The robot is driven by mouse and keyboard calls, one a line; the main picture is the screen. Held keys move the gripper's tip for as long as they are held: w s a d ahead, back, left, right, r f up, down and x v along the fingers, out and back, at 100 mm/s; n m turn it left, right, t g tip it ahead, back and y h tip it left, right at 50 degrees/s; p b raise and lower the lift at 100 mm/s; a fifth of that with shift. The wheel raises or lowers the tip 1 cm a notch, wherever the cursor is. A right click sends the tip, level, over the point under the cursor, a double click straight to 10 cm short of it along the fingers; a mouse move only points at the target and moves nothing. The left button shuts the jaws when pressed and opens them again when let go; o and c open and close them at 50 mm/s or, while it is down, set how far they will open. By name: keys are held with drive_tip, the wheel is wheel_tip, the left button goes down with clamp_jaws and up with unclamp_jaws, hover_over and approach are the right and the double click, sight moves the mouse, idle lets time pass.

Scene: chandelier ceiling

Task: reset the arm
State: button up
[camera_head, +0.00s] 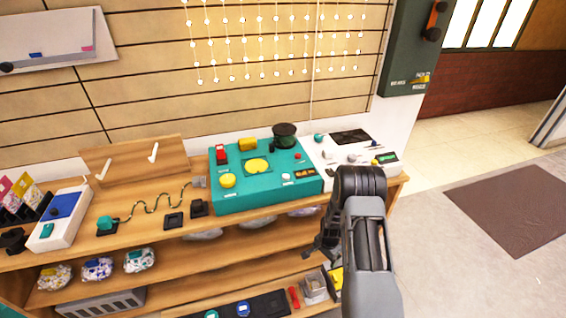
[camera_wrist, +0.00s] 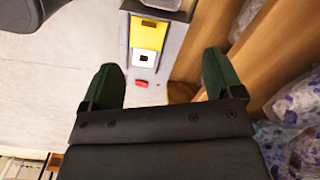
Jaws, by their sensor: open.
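My arm rises at the right of the shelf unit in the head view and bends down, with my gripper (camera_head: 318,247) low beside the unit's right front. In the wrist view my gripper (camera_wrist: 160,80) is open, its two dark green fingers wide apart with nothing between them touching. Beyond the fingers are a grey panel with a yellow part (camera_wrist: 148,35) and a small red piece (camera_wrist: 141,84). In the head view the yellow part (camera_head: 336,278) shows partly behind my arm.
The wooden shelf unit (camera_head: 200,268) holds a teal console (camera_head: 265,200), a white console (camera_head: 340,172) and several small devices on top. Patterned bags and a red piece (camera_head: 294,297) sit on lower shelves. Open floor (camera_head: 450,260) and a brown mat (camera_head: 515,208) lie to the right.

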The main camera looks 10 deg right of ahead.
drive_tip(key=s+a+r+n+g, duration=0.2)
drive_tip(key=s+r+n, duration=0.2)
drive_tip(key=s, duration=0.2)
drive_tip(key=s+a+r+n+t+p, duration=0.2)
drive_tip(key=r+p, duration=0.5)
drive_tip(key=r, duration=1.2)
drive_tip(key=s+a+r+n+t+p, duration=0.1)
drive_tip(key=s+a+r+n+p, duration=0.2)
drive_tip(key=r, duration=1.6)
drive_tip(key=s+a+r+n+t+p, duration=0.2)
drive_tip(key=s+r+p, duration=0.3)
drive_tip(key=r+p, duration=0.7)
wheel_tip(320, 180, up, 7)
drive_tip(key=shift+a+n+t, duration=0.3)
drive_tip(key=shift+a+n, duration=0.05)
drive_tip(key=shift+n, duration=0.25)
drive_tip(key=shift+c, duration=0.3)
